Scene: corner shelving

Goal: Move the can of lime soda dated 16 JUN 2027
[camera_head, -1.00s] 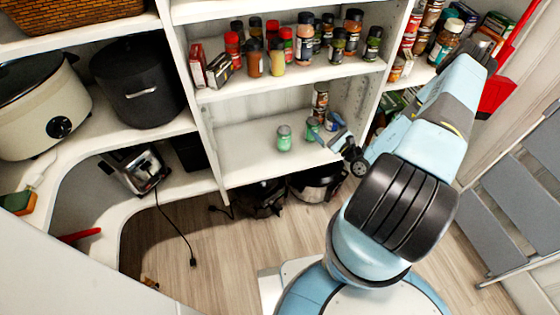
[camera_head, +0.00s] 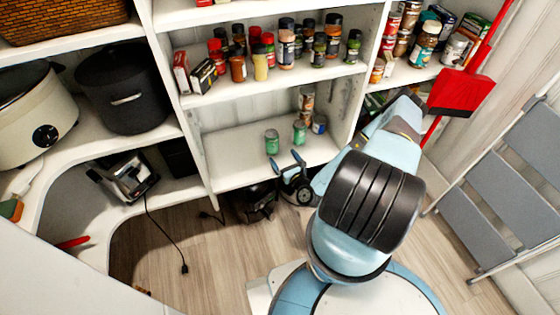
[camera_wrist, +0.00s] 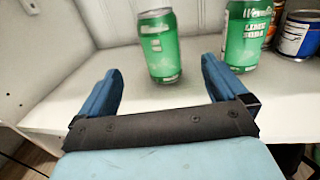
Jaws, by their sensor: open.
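Two green cans stand upright on the middle shelf. The left can (camera_head: 272,141) is nearer the shelf's front edge; in the wrist view this can (camera_wrist: 160,45) shows small pale print that I cannot read. No date is legible on either. My gripper (camera_head: 286,163) is open and empty at the shelf's front edge. In the wrist view its blue fingers (camera_wrist: 160,70) are spread, with the left can beyond and between them, apart from both.
Blue-labelled (camera_wrist: 298,34) and other cans stand right of and behind the green ones. Spice jars (camera_head: 287,43) crowd the shelf above. The shelf (camera_head: 230,160) is bare left of the left can. Dark appliances (camera_head: 255,201) sit on the floor below.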

